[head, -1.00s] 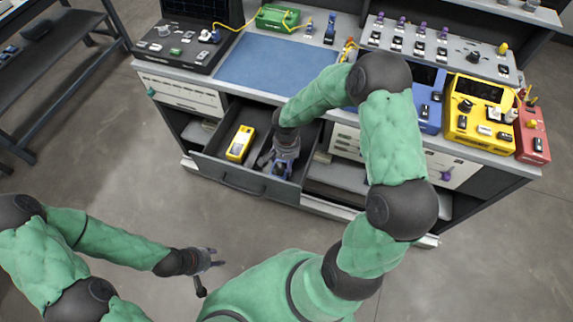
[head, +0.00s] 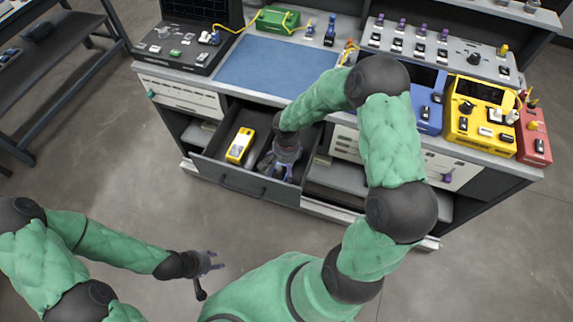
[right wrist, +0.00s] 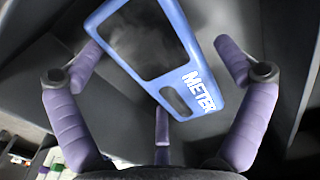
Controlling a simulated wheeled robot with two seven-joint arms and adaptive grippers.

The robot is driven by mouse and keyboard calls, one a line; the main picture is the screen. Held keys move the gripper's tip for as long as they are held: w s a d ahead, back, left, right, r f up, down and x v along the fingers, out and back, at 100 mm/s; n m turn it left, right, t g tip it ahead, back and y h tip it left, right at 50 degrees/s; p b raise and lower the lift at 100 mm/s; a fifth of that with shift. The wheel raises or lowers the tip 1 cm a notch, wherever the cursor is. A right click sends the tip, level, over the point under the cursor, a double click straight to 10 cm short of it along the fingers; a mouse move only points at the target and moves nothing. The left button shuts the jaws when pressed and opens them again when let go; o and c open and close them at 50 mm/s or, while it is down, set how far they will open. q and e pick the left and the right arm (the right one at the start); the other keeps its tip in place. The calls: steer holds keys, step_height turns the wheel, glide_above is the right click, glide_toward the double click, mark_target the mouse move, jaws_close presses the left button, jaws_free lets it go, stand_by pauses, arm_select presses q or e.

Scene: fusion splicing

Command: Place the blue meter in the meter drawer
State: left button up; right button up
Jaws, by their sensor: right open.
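The blue meter (right wrist: 147,40) fills the upper middle of the right wrist view, with its dark screen and "METER" label facing me. In the head view only a little blue of it (head: 280,172) shows under my right gripper (head: 282,158), inside the open drawer (head: 213,143). My right gripper is open, with its purple fingers spread on both sides of the meter. The meter looks loose between them; I cannot tell whether it rests on the drawer floor. My left gripper (head: 205,268) is open and empty over the floor, well away from the drawer.
A yellow meter (head: 240,145) lies in the drawer, left of my right gripper. The bench above holds a blue mat (head: 268,66), a green box (head: 278,19), and blue, yellow (head: 482,118) and red devices at the right. The floor before the drawer is clear.

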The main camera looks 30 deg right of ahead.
step_height(320, 180, up, 12)
steer(key=p, duration=0.5)
steer(key=shift+r, duration=0.15)
stand_by(1.0)
